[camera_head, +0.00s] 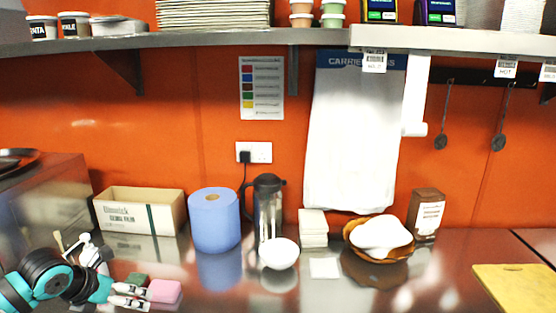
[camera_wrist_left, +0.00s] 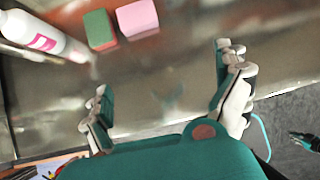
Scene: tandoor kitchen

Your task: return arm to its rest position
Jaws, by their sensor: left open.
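My left gripper (camera_head: 112,277) is at the lower left of the head view, over the steel counter. In the left wrist view its two fingers (camera_wrist_left: 165,75) are wide apart, with nothing between them. A green sponge (camera_wrist_left: 100,30) and a pink sponge (camera_wrist_left: 137,18) lie on the counter beyond the fingers. The pink sponge also shows in the head view (camera_head: 164,291), just right of the fingertips. What looks like part of my right gripper (camera_wrist_left: 304,141) shows small and dark at the lower right of the left wrist view, past the counter edge.
A white bottle (camera_wrist_left: 45,38) lies across the upper left of the wrist view. A blue paper roll (camera_head: 214,220), a cardboard box (camera_head: 138,211), a steel flask (camera_head: 268,212), a white bowl (camera_head: 279,253) and a brown basket (camera_head: 376,253) stand along the back. A yellow board (camera_head: 515,288) is at right.

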